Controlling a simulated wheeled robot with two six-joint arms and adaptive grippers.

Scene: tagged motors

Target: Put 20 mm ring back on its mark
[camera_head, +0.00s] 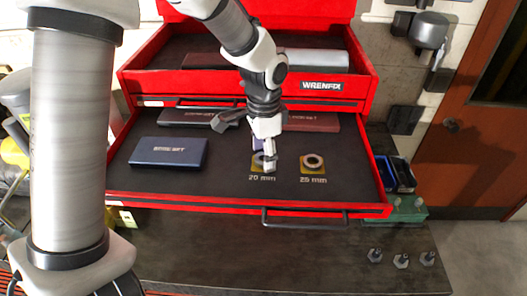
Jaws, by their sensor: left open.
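The 20 mm mark (254,168) is a yellow square above the "20 mm" label in the open red drawer. A grey round shape shows on it, partly covered by a finger; I cannot tell for sure whether it is the 20 mm ring. My left gripper (244,147) is open over this mark, one finger spread to the left and one pointing down in front of the mark. A small purple patch (257,143) shows behind the gripper, too hidden to identify. A metal ring (313,161) lies on the yellow 25 mm mark, to the right. My right gripper is not in view.
A blue case (168,152) lies at the drawer's left, with dark cases (187,117) and a maroon case (314,122) behind. The drawer (347,207) has a raised red front edge. Several hex pieces (401,261) stand on the bench at the right front.

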